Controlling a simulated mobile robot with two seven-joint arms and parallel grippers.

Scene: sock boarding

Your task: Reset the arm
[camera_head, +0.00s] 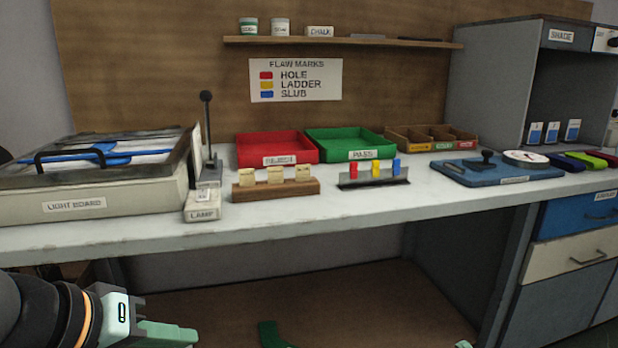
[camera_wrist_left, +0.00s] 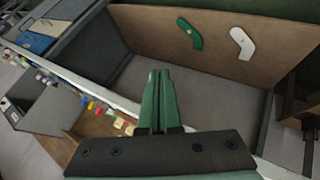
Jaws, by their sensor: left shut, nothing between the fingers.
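My left arm comes in at the lower left of the head view. Its pale green gripper (camera_head: 168,336) is in front of the workbench, below the level of the top. In the left wrist view the two green fingers (camera_wrist_left: 160,85) are closed together, with nothing between them. A green sock-shaped piece (camera_wrist_left: 190,34) and a white one (camera_wrist_left: 241,43) lie on a brown surface in the wrist view. The green piece (camera_head: 271,334) also shows low in the head view, apart from the gripper.
The white bench top (camera_head: 330,215) has a clear front strip. On it stand a light board (camera_head: 80,205), a lamp (camera_head: 203,203), a red tray (camera_head: 247,147), a green tray (camera_head: 335,137) and a blue board (camera_head: 470,175). A drawer unit (camera_head: 575,255) stands at the right.

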